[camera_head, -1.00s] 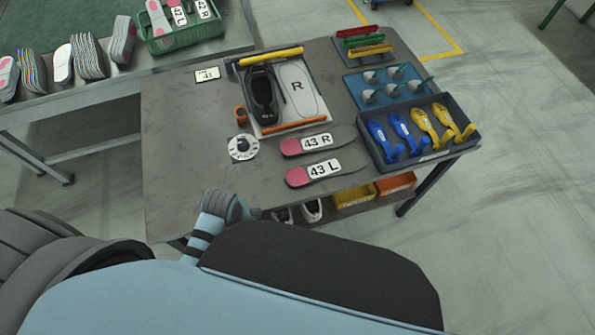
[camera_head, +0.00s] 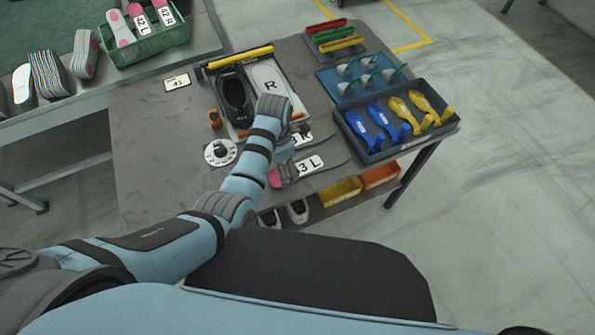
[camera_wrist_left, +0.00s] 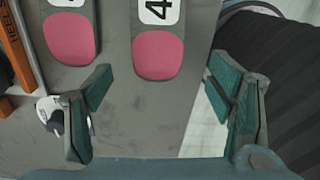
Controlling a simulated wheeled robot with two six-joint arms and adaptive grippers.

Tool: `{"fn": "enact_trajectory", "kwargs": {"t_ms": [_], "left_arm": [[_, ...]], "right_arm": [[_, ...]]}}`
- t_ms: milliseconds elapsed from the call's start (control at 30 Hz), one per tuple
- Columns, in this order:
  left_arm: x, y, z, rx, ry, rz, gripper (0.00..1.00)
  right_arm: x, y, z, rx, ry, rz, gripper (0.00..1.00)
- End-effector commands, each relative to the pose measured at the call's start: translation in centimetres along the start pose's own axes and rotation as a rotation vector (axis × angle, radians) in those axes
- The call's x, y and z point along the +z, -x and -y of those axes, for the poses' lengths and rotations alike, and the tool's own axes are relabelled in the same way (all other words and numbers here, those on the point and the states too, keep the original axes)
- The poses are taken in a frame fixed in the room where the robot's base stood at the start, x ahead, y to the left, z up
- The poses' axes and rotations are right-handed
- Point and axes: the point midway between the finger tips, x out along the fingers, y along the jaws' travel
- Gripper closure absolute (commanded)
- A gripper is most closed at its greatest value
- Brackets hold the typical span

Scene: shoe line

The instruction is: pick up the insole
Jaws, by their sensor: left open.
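The 43 L insole (camera_head: 311,166), grey with a pink heel and white label, lies flat on the table in the head view. The 43 R insole (camera_head: 326,139) lies just behind it, partly hidden by my left arm. My left gripper (camera_head: 285,167) is over the heel end of the L insole. In the left wrist view the gripper (camera_wrist_left: 158,80) is open and empty. There the L insole's pink heel (camera_wrist_left: 158,56) lies between and beyond the fingertips, not touching them. The R insole's heel (camera_wrist_left: 69,38) is to the left. My right gripper is not in view.
Behind the insoles is a board with a black shoe (camera_head: 235,97) and an R outline. A dark tray (camera_head: 381,157) of blue and yellow tools stands close to the toe ends. A white dial (camera_head: 220,152) is left of the heels. The table's front left is clear.

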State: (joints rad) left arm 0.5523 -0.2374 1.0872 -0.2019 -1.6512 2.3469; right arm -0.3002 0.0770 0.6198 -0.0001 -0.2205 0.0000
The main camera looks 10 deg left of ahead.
Motion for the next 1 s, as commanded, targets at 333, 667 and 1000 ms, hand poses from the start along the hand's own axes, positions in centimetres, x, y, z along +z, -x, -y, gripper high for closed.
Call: {"fn": "enact_trajectory", "kwargs": {"t_ms": [333,667,1000], "left_arm": [[-0.3,-5.1,-0.4,0.000,0.001,-0.001,0.25],[-0.3,-5.1,-0.4,0.000,0.001,0.000,0.44],[-0.3,-5.1,-0.3,0.000,0.000,0.000,0.73]], "right_arm": [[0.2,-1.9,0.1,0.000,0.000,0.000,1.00],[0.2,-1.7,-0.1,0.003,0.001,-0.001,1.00],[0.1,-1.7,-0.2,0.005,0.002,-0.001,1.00]]}}
